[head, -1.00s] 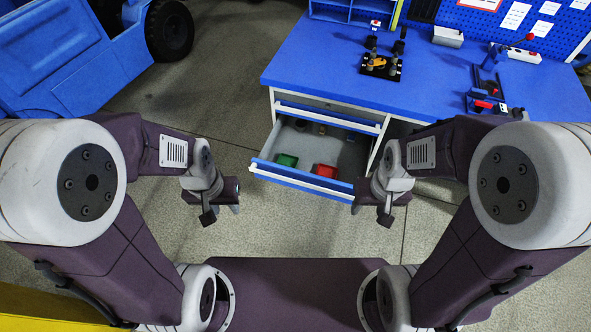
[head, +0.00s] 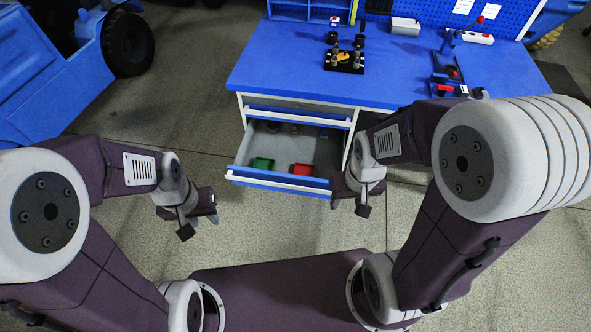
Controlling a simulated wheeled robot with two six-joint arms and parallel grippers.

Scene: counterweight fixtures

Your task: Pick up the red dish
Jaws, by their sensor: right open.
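The red dish (head: 301,169) lies in the open drawer (head: 236,166) of the blue workbench, near the drawer's front wall. A green dish (head: 262,163) lies to its left in the same drawer. My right gripper (head: 347,200) is just right of the drawer's front right corner in the picture, open and apart from the red dish. My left gripper (head: 204,213) is left of and nearer than the drawer, over the floor. It holds nothing that I can see, and its finger gap is too small to judge.
The blue workbench top (head: 290,70) carries a black fixture with a yellow part (head: 344,58), a grey bin (head: 405,26) and red-and-black devices (head: 446,88). A blue vehicle (head: 45,60) stands at the left. The floor before the drawer is clear.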

